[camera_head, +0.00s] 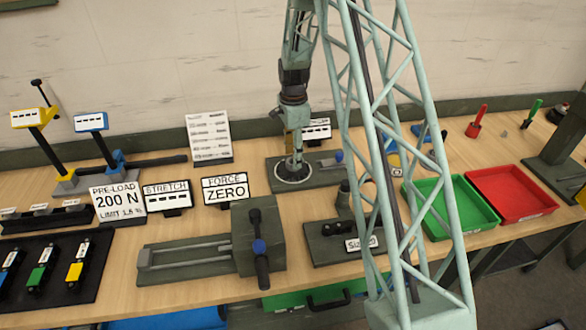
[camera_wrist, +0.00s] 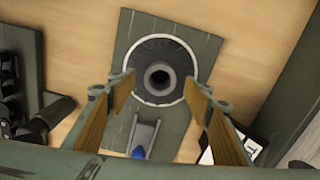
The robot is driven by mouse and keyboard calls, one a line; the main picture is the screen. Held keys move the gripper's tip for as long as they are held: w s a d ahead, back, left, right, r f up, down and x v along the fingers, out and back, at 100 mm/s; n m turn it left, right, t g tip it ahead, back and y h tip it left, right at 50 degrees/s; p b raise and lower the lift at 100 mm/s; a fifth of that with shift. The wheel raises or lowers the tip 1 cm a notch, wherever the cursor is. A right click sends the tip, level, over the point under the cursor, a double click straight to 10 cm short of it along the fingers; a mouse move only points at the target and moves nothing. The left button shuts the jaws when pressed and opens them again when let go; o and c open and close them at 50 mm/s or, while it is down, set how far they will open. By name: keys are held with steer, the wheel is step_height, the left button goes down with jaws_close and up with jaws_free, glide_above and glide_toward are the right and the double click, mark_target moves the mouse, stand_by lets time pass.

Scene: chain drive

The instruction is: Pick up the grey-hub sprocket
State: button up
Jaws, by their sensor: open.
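A dark round disc (camera_wrist: 147,52) with a raised grey hub (camera_wrist: 158,75) sits inside a white ring on a green plate in the wrist view; I cannot tell for sure that it is the grey-hub sprocket. In the head view the ringed disc (camera_head: 292,178) lies on a green base at the middle of the bench. My gripper (camera_wrist: 160,78) is open, its brown-padded fingers apart on the left and right of the hub in the picture. In the head view my gripper (camera_head: 293,163) is over that disc. Any gap below the fingertips is hard to judge.
A blue-knobbed slide (camera_wrist: 144,135) is on the same plate. A dark vise-like block (camera_head: 258,235) stands in front, and green (camera_head: 470,228) and red (camera_head: 515,211) trays are at the right. My lattice column blocks part of the head view.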

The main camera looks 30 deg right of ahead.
steer(key=shift+f, duration=1.65)
steer(key=shift+c, duration=0.7)
steer(key=shift+w+r, duration=0.1)
jaws_close()
